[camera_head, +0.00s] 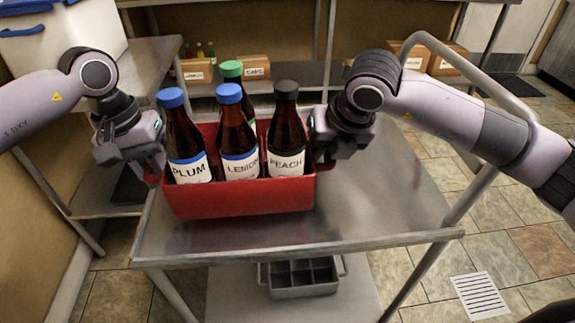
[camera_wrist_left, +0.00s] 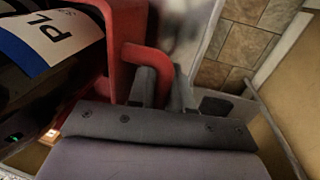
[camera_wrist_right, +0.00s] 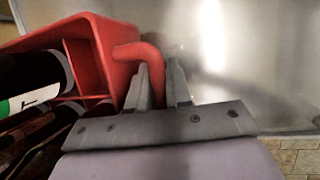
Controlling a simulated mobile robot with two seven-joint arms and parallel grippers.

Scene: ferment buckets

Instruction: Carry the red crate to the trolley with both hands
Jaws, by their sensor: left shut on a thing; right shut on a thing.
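The red crate (camera_head: 240,200) is over the steel top of the trolley (camera_head: 385,205), near its left part; I cannot tell whether its base touches. It looks level. In it stand upright brown bottles: plum (camera_head: 188,145), lemon (camera_head: 237,140), peach (camera_head: 286,140) and a green-capped one (camera_head: 232,69) behind. My left gripper (camera_head: 154,170) is shut on the crate's left handle, a red bar (camera_wrist_left: 148,57) in the left wrist view. My right gripper (camera_head: 322,152) is shut on the right handle, a red bar (camera_wrist_right: 140,52) in the right wrist view.
The trolley's push bar (camera_head: 480,75) curves up at the right. A grey divided tray (camera_head: 303,288) sits on its lower shelf. A steel bench (camera_head: 150,58) with a white cooler (camera_head: 75,40) stands at the left. Cardboard boxes (camera_head: 256,68) are on a back shelf. The trolley top's right side is bare.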

